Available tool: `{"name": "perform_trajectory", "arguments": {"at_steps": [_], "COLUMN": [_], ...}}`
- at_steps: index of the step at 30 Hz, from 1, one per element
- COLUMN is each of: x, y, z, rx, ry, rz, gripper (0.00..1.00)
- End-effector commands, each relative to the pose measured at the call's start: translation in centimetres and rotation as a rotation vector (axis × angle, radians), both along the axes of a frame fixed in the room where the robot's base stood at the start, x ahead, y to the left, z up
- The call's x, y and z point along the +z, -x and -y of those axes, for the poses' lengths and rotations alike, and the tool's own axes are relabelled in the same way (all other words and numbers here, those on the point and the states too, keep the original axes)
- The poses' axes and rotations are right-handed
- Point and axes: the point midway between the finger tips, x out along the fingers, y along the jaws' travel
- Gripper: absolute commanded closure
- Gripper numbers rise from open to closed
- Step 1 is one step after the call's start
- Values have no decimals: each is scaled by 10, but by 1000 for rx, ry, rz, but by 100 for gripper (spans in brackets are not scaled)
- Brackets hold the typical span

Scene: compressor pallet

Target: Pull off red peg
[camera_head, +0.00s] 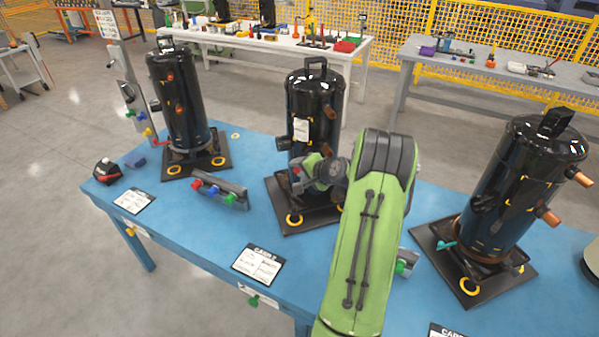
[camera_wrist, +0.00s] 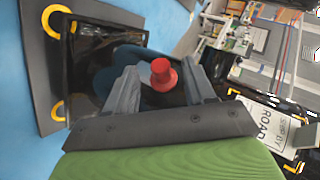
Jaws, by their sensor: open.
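The red peg (camera_wrist: 163,76) shows in the wrist view, standing out from the black shiny surface of a compressor. It lies between the two grey fingers of my gripper (camera_wrist: 160,70), which are spread apart with a gap on each side of the peg. In the head view my green arm reaches over the table to the middle black compressor (camera_head: 315,97), low on its front side. My wrist covers part of that compressor, and I cannot make out the fingers clearly there.
A left compressor (camera_head: 180,95) and a right compressor (camera_head: 525,180) stand on black bases on the blue table (camera_head: 185,240). A rack with coloured pegs (camera_head: 218,190) lies left of the middle compressor. A printed card (camera_head: 258,264) lies in front.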

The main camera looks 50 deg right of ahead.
Motion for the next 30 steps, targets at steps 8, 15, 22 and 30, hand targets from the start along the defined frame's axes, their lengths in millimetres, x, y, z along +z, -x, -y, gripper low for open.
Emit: {"name": "perform_trajectory", "arguments": {"at_steps": [8, 15, 22, 30], "x": [-10, -10, -10, -10], "y": [-15, -15, -15, -15], "z": [3, 3, 3, 3], "rx": [-1, -1, 0, 0], "ry": [1, 1, 0, 0], "rz": [0, -1, -1, -1], "gripper": [46, 60, 95, 100]}}
